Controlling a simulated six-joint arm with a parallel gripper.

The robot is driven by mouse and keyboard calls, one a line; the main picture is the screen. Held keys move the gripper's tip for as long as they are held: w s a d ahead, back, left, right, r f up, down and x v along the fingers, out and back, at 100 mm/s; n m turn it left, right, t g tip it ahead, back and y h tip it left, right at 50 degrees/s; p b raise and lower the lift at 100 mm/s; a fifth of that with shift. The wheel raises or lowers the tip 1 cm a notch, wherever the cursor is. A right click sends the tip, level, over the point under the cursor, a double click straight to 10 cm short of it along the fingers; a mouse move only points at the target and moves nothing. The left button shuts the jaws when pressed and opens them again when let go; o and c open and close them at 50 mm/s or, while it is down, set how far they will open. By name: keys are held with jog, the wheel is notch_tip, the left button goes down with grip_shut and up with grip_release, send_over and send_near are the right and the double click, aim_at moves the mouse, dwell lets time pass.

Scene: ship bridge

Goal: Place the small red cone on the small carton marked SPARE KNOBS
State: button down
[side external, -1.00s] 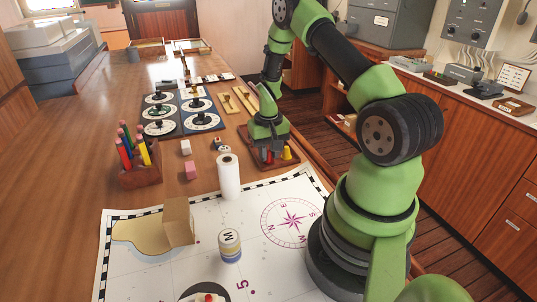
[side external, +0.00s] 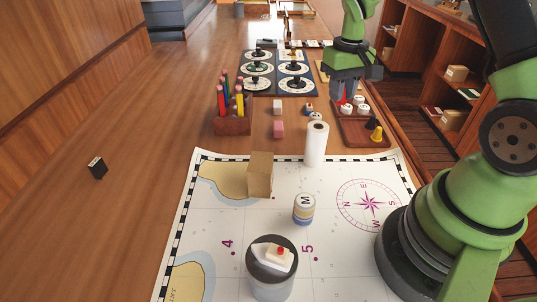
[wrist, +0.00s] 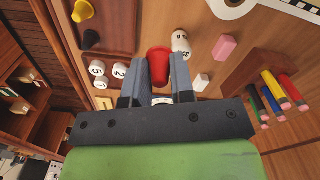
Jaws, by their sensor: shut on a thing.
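My gripper (side external: 346,96) is shut on the small red cone (wrist: 158,66), which sits between the two fingers in the wrist view. In the side view only a sliver of the red cone (side external: 342,100) shows under the fingers, near the far end of the wooden tray (side external: 352,134). A small plain brown carton (side external: 260,175) stands on the chart, nearer the camera and left of my gripper. I can read no SPARE KNOBS marking on it from here.
A yellow cone (side external: 376,134) and a black cone (side external: 371,122) stand in the tray, with white numbered pieces (side external: 359,99) nearby. A white roll (side external: 316,145), pink block (side external: 279,129) and pencil holder (side external: 233,123) stand left of it. Open chart surrounds the carton.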

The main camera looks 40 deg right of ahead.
jog(key=w+a+r+n, duration=0.3)
jog(key=a+n, duration=0.5)
jog(key=a, duration=0.5)
jog(key=n, duration=0.6)
send_near(261, 161)
notch_tip(261, 161, down, 7)
jog(key=shift+r, duration=0.2)
jog(key=shift+f, duration=0.1)
jog(key=c, duration=1)
grip_release()
